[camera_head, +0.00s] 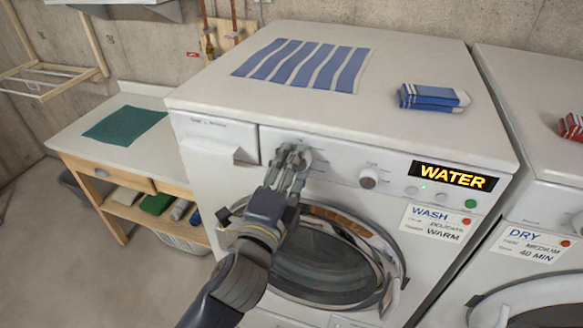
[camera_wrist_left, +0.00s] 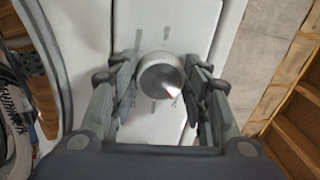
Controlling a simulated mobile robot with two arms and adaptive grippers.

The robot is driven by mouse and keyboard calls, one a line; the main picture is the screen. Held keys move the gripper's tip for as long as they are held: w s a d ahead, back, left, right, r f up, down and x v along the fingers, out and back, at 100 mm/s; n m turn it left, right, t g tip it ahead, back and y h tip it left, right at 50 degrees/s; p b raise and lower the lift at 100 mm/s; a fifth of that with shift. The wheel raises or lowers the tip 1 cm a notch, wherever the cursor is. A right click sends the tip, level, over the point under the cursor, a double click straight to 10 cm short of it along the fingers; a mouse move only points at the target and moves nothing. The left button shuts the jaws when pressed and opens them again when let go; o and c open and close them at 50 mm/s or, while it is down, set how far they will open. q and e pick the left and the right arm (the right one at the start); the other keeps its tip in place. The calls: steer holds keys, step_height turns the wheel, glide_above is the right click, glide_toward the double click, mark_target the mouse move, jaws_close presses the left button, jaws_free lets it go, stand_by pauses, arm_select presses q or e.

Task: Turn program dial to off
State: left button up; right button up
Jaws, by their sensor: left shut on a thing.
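The program dial (camera_head: 305,157) is a round silver-grey knob on the left part of the washer's front panel. My left gripper (camera_head: 291,156) reaches it from below and partly covers it in the head view. In the left wrist view the dial (camera_wrist_left: 160,74) sits between the two fingers of the left gripper (camera_wrist_left: 160,82), which is shut on it. A whitish pointer with a red touch shows on the dial's face, towards the lower right in that view. The dial's printed labels are too small to read. My right gripper is not in view.
A second knob (camera_head: 372,177) and a lit display reading WATER (camera_head: 451,177) are to the right. Below is the round washer door (camera_head: 392,262), close to my arm. A WASH card (camera_head: 437,222) is on the front. A dryer (camera_head: 545,200) stands at right, a wooden bench (camera_head: 120,172) at left.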

arm_select(q)
steer(key=shift+d+f+n+y, duration=0.1)
steer(key=shift+n+y, duration=0.25)
steer(key=shift+n, duration=2.4)
steer(key=shift+d+f+n+y, duration=0.1)
steer(key=shift+n+y, duration=0.25)
steer(key=shift+n, duration=2.4)
steer(key=shift+r, duration=0.1)
steer(key=o, duration=1.1)
steer(key=v, duration=0.7)
steer(key=shift+s, duration=0.25)
